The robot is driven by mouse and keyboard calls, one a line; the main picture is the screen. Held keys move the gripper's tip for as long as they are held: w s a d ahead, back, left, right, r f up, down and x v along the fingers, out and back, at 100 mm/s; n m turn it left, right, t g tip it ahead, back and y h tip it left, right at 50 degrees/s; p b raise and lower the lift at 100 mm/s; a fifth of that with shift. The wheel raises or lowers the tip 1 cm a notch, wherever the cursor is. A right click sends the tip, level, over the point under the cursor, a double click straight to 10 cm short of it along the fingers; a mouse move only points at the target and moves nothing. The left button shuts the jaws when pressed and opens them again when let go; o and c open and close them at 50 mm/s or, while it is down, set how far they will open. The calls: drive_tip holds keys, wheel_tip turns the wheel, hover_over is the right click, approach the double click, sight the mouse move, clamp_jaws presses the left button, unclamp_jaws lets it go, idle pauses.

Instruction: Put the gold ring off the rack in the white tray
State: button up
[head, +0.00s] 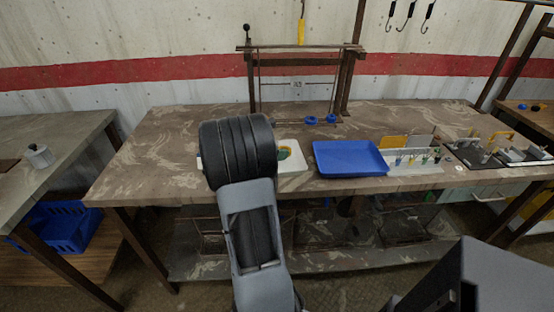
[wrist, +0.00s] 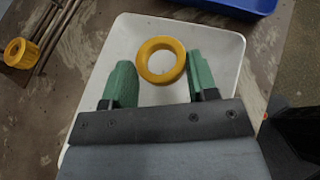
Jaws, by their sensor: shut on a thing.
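The gold ring (wrist: 144,62) shows in the wrist view between the two green fingertips of my gripper (wrist: 160,66), which is shut on it. Behind and below it is the white tray (wrist: 225,62), so the ring is over the tray's inside. I cannot tell how high above the tray floor it is. In the head view the white tray (head: 298,160) is partly hidden behind my dark wrist, with a bit of green and yellow over it. The rack (head: 250,80) stands at the back of the table, with blue rings (head: 330,118) low on it.
A blue tray (head: 348,158) lies just right of the white tray. Farther right are a yellow piece (head: 393,142) and several small parts in a holder. In the wrist view another yellow ring-shaped piece (wrist: 20,53) is at the left by thin rods. The table's left part is clear.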

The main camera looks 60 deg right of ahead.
drive_tip(key=shift+w+d+f, duration=0.15)
drive_tip(key=shift+d+f, duration=0.2)
drive_tip(key=shift+f, duration=1.6)
drive_tip(key=shift+f+b, duration=0.15)
drive_tip(key=shift+b, duration=0.15)
drive_tip(key=o, duration=1)
drive_tip(key=shift+c, duration=0.2)
